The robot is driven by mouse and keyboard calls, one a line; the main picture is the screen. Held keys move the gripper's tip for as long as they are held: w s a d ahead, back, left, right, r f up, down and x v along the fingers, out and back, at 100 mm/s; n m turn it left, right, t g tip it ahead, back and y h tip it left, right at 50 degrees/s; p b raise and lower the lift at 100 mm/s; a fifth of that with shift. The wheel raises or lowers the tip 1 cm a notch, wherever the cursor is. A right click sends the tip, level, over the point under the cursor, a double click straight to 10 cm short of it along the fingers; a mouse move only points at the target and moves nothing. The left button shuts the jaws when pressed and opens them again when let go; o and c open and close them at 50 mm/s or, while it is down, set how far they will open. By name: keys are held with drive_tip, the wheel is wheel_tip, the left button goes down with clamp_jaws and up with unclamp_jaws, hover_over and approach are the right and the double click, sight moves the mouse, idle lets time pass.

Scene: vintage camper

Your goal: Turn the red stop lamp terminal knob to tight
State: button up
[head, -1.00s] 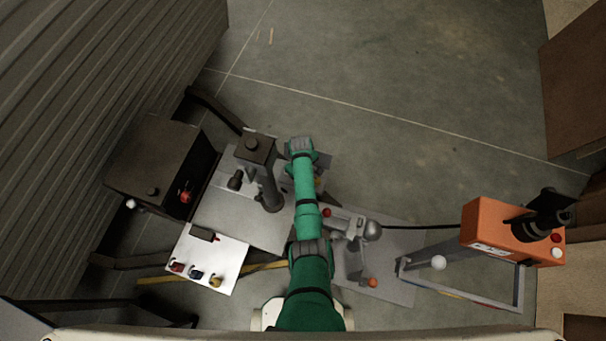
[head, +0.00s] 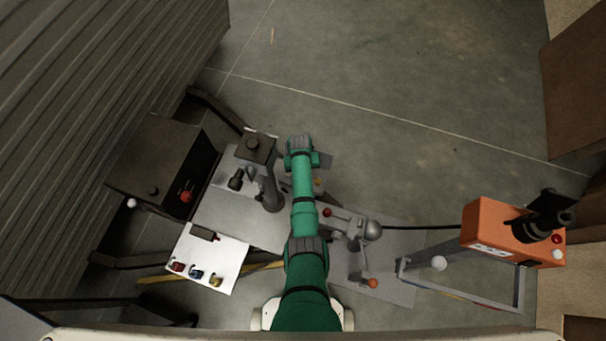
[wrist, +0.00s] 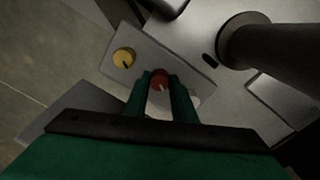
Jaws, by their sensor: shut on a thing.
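The red terminal knob (wrist: 160,78), with a pale pointer mark, shows between my fingertips in the wrist view. My gripper (wrist: 160,88) is shut on it from both sides. The knob sits on a light grey panel (wrist: 190,68), beside a yellow knob (wrist: 124,58) at its left. A whitish round part (wrist: 194,97) is partly hidden by my right finger. I cannot read the tight marking.
A thick dark post (wrist: 265,43) rises right of the panel. In the head view, a white plate (head: 222,252) with several coloured parts lies at lower left. A black box (head: 160,165) stands left, a ball-topped coupling (head: 370,230) right, and an orange box (head: 490,228) farther right. Open floor lies beyond.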

idle(0.3)
drive_tip(key=o, duration=1.1)
drive_tip(key=shift+c, duration=0.2)
drive_tip(key=shift+r, duration=0.1)
wheel_tip(320, 180, up, 11)
drive_tip(key=shift+a+f, duration=0.2)
drive_tip(key=shift+a, duration=0.05)
drive_tip(key=shift+s, duration=0.1)
